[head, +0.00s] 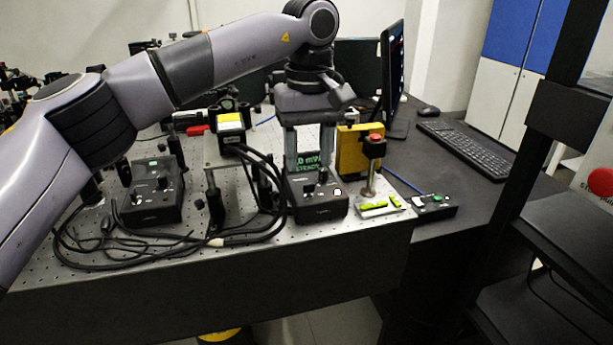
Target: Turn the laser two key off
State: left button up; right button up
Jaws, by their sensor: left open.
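Two black control boxes with knobs and keys on top stand on the perforated bench: a left one (152,208) and a right one (318,208). I cannot read which one is laser two. My left gripper (308,168) points down over the right box, its two fingers apart with nothing seen between them. A small dark key or knob (323,177) stands up from that box just below the fingertips. I cannot tell its turn position. A small light (337,192) glows on the box's right side. Green display lettering (308,165) shows behind the fingers. My right gripper is not in view.
A yellow block (352,150) and a post with a red button (375,140) stand right of the gripper. A small black switch box (434,206) lies further right. Black cables (150,252) loop across the bench front. A monitor (391,80) and keyboard (465,146) are behind.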

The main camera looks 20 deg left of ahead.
aim_at(309, 184)
pick_arm(q)
jog(key=shift+f, duration=2.4)
grip_shut()
